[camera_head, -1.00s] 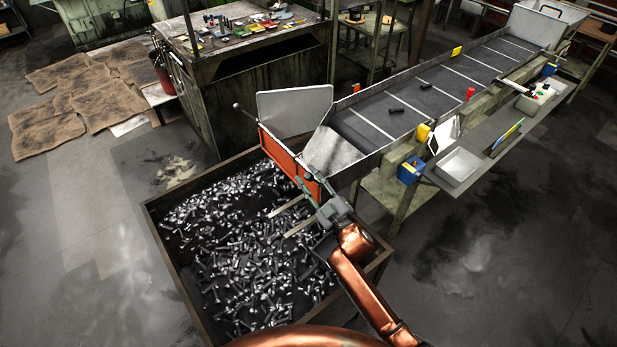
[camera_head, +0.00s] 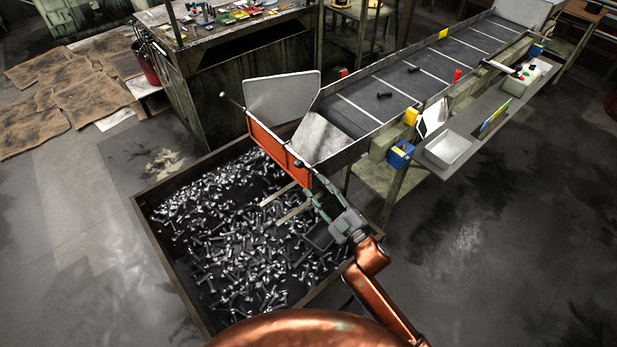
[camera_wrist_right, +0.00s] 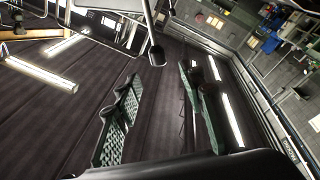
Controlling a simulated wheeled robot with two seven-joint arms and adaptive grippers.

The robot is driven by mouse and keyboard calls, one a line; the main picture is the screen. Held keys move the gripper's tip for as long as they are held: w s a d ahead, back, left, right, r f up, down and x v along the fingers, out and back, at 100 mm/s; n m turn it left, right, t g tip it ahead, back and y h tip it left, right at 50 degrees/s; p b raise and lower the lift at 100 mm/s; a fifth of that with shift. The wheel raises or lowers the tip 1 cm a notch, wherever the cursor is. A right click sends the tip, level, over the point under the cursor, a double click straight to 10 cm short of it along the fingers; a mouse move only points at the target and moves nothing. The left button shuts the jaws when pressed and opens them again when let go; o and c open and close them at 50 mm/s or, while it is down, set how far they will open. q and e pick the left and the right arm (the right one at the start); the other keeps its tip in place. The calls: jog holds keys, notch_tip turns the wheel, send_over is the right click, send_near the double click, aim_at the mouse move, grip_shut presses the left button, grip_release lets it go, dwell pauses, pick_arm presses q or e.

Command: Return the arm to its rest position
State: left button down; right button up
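My right gripper (camera_head: 312,198) hangs over the right side of the bolt bin, near the orange front panel of the conveyor. Its copper-coloured arm comes in from the bottom of the head view. In the right wrist view, the two green-grey ridged fingers (camera_wrist_right: 160,112) stand apart with nothing between them, so it is open and empty. My left gripper is in neither view.
A wide bin (camera_head: 172,270) full of loose metal bolts stands below. The conveyor (camera_head: 362,87) slopes away to the upper right, with dark bolts on its belt. Open floor lies at right.

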jog(key=shift+s+d+f, duration=0.1)
jog(key=shift+s+d, duration=0.35)
jog(key=shift+s, duration=0.1)
